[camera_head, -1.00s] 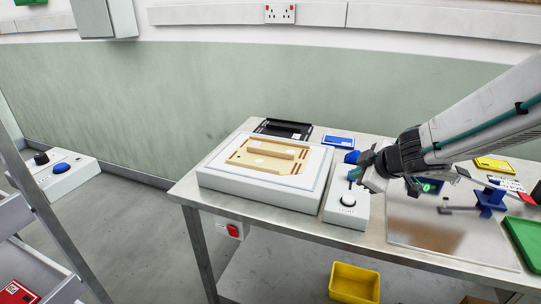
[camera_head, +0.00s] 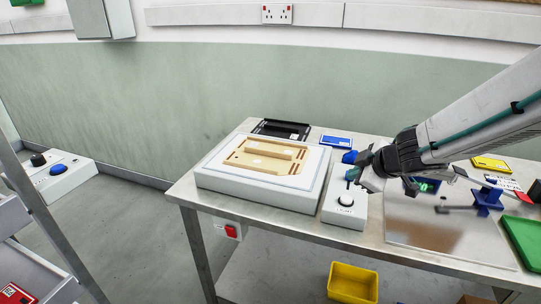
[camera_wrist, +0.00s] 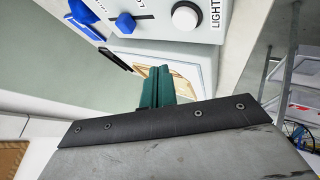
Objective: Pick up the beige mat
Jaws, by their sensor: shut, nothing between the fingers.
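I cannot make out a plain beige mat for certain. The nearest match in colour is a flat beige, wood-like piece with raised strips (camera_head: 270,157), lying on a white box at the table's left end. Part of it also shows in the wrist view (camera_wrist: 155,82), behind the fingers. My gripper (camera_head: 354,172) is above the white control box, to the right of the beige piece and apart from it. In the wrist view its teal fingers (camera_wrist: 168,88) are together and empty.
The control box (camera_head: 345,210) has a white button and blue controls close to my gripper. A black tray (camera_head: 283,128) and a blue item (camera_head: 336,141) lie behind. A blue fixture (camera_head: 487,198) and green tray (camera_head: 525,238) are at right. A yellow bin (camera_head: 352,283) is below.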

